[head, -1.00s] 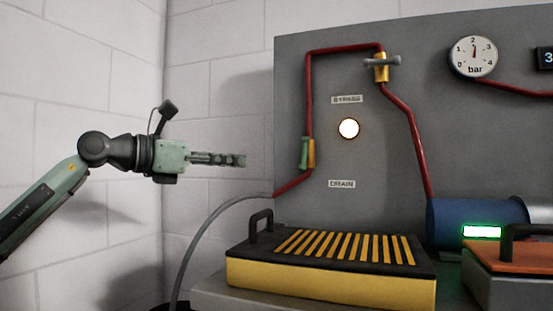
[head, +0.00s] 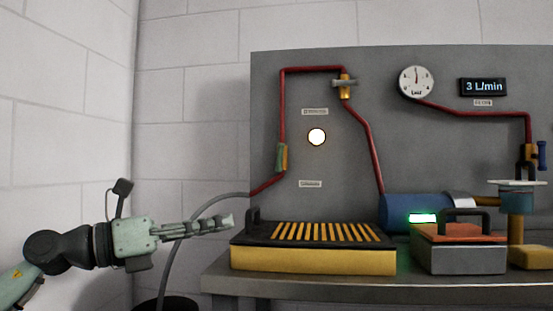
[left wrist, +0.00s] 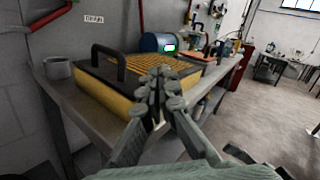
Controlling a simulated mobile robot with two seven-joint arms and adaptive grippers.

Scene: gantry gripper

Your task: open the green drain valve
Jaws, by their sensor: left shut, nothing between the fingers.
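The green drain valve (head: 281,158) is on the left vertical run of red pipe on the grey panel. Its green handle stands upright along the pipe beside a brass body. The DRAIN label (head: 310,184) is below and to its right; it also shows in the left wrist view (left wrist: 93,19). My left gripper (head: 228,221) is shut and empty, below and left of the valve and apart from it, near the yellow case's left end. In the left wrist view its fingertips (left wrist: 160,82) meet in front of the case. The valve handle is not visible there. My right gripper is not in view.
The yellow case (head: 315,262) with a slatted top and black handle sits on the bench (head: 225,281). A grey hose (head: 185,235) hangs left of the panel. A blue cylinder (head: 412,211) and an orange-topped box (head: 460,255) stand right.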

